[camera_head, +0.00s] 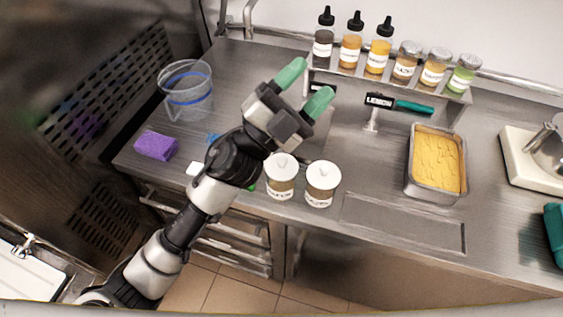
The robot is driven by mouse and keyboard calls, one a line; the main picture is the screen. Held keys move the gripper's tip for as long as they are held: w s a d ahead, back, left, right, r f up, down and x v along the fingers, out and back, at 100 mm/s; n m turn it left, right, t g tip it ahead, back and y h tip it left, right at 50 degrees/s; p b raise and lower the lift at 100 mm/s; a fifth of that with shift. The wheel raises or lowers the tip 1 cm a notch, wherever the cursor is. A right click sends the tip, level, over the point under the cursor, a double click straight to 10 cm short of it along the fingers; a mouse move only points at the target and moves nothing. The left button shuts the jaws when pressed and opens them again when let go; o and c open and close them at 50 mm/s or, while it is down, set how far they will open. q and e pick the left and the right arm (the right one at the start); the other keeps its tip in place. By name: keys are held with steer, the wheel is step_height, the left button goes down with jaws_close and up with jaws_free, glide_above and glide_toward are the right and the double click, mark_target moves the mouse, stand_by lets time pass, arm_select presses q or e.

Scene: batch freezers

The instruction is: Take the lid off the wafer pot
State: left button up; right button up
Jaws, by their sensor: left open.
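Two small pots with white knobbed lids stand side by side near the front of the steel counter. The left pot (281,182) and the right pot (322,187) both have their lids on and pale labels that I cannot read, so I cannot tell which is the wafer pot. My left gripper (305,88) has green fingertips spread apart with nothing between them. In the picture it is above and behind the pots, apart from both lids. My left arm passes just left of the left pot. My right gripper is out of view.
A clear tub (187,92) and a purple sponge (156,145) are on the left. Dropper bottles and jars stand on a rear shelf (390,82).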

arm_select(q)
steer(key=s+d+r+m+g+h, duration=0.1)
steer(key=s+d+m+g+h, duration=0.3)
steer(key=m+g, duration=0.6)
steer(key=m+g+y+p, duration=0.25)
steer(key=m+y, duration=0.65)
steer(key=y, duration=1.6)
glide_above(281, 159)
steer(key=shift+g, duration=0.35)
steer(key=f, duration=1.6)
steer(key=shift+d+b, duration=0.3)
steer(key=f+p, duration=0.2)
steer(key=f, duration=0.2)
steer(key=shift+s+a+f+p, duration=0.1)
steer(key=shift+a+f+p, duration=0.25)
steer(key=shift+p, duration=0.05)
steer(key=shift+f, duration=0.5)
steer(key=c, duration=1)
